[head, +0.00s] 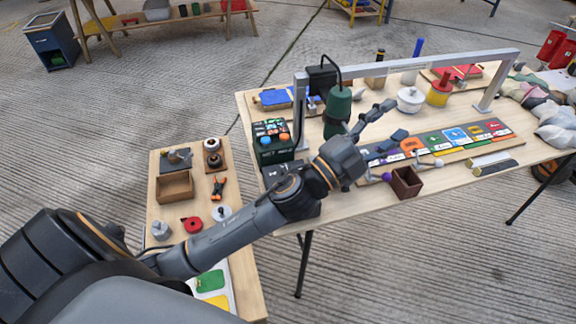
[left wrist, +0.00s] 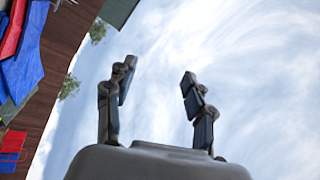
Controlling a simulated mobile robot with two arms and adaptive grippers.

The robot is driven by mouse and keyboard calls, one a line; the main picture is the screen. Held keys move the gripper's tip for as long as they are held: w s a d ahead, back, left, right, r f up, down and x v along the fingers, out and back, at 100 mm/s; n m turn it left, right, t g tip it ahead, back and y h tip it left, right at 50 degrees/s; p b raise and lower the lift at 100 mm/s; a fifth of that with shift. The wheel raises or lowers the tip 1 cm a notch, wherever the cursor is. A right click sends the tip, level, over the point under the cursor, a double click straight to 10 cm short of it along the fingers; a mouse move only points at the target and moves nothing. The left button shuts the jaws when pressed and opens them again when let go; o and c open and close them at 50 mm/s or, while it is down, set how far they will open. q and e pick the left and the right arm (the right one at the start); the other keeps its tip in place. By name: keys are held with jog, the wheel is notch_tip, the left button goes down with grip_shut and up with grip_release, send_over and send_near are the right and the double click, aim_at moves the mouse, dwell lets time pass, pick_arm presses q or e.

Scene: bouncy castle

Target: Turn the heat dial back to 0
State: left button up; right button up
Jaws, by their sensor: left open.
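I cannot pick out the heat dial for certain. A black box with white markings (head: 275,171) sits at the near left corner of the long table, and my left arm hides much of it. A dark green box with an orange and a blue round part (head: 273,150) stands just behind it. My left gripper (head: 394,119) is open and empty above the table, right of both boxes and right of the hanging green tool (head: 337,113). In the left wrist view its two fingers (left wrist: 154,90) stand apart against the sky, with nothing between them. My right gripper is not in view.
A grey metal frame (head: 430,61) spans the long table. A board of coloured cards (head: 440,141) and a small brown box (head: 406,182) lie near its front. A lower side table (head: 159,217) at left holds a wooden tray, orange pliers and a red ring.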

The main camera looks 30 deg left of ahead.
pick_arm(q)
jog(key=s+d+r+m+g+h, duration=0.2)
jog(key=d+r+m+g+h, duration=0.1)
jog(key=d+m+g+h, duration=0.55)
jog(key=m+g+y, duration=1.2)
jog(key=m+y, duration=0.3)
jog(key=y, duration=0.3)
send_near(288, 170)
jog(key=shift+t, duration=0.25)
jog(key=f, duration=0.3)
jog(key=f+p, duration=0.1)
jog(key=f, duration=0.3)
jog(key=shift+s+a+f+p, duration=0.2)
jog(key=shift+a+f+p, duration=0.05)
jog(key=shift+p, duration=0.05)
jog(key=shift+f, duration=0.55)
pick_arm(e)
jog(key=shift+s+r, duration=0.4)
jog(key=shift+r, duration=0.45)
